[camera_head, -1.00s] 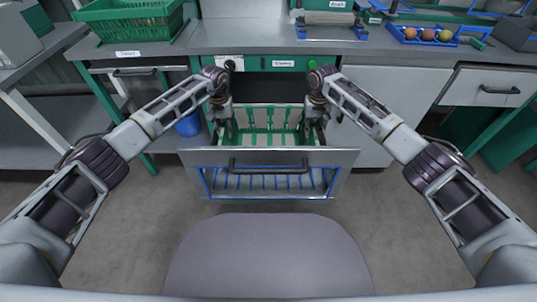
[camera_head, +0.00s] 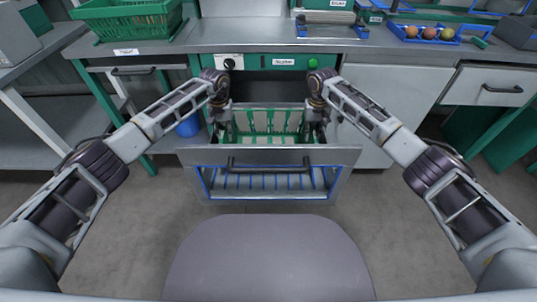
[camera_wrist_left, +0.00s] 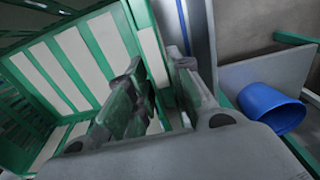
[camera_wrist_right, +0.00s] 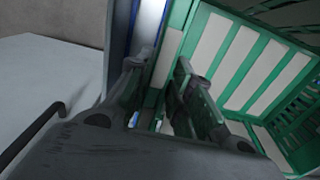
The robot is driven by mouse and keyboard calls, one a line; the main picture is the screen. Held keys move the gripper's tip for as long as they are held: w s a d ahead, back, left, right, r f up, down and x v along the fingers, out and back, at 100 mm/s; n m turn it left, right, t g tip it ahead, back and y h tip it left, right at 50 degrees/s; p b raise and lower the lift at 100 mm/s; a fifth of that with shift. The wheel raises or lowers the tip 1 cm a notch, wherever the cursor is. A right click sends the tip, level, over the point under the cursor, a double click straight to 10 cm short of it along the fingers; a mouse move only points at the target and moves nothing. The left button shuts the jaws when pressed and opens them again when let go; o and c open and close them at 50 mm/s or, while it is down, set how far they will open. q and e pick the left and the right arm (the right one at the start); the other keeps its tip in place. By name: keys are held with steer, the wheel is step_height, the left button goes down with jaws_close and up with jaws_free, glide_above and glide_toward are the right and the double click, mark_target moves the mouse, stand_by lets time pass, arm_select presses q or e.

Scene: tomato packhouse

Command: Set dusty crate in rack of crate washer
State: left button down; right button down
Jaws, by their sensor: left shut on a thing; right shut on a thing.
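The dusty crate (camera_head: 268,112) is green with pale panels showing between its bars. It is inside the pulled-out drawer of the crate washer, behind the grey drawer front (camera_head: 205,156), and its lower part is hidden. The blue wire rack (camera_head: 265,183) shows through the opening in that front. My left gripper (camera_head: 222,130) is shut on the crate's left wall, also in the left wrist view (camera_wrist_left: 155,75). My right gripper (camera_head: 314,130) is shut on the right wall, also in the right wrist view (camera_wrist_right: 160,75). Whether the crate rests on the rack is hidden.
The washer's panel with a black knob (camera_head: 229,64) and green button (camera_head: 312,63) is just behind my wrists. A blue bucket (camera_head: 188,125) stands left of the drawer. A green basket (camera_head: 130,18) and a blue tray of tomatoes (camera_head: 432,34) are on the counter.

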arm_select(q)
steer(key=shift+a+f+b, duration=0.15)
steer(key=shift+f+b, duration=0.35)
steer(key=shift+f, duration=0.05)
arm_select(e)
steer(key=shift+d+f, duration=0.1)
steer(key=shift+f, duration=0.45)
arm_select(q)
steer(key=c, duration=1.3)
jaws_free()
arm_select(e)
steer(key=c, duration=1.3)
jaws_free()
arm_select(q)
steer(key=shift+r, duration=0.15)
steer(key=shift+r, duration=5.9)
arm_select(e)
steer(key=shift+r, duration=0.1)
steer(key=shift+r, duration=5.95)
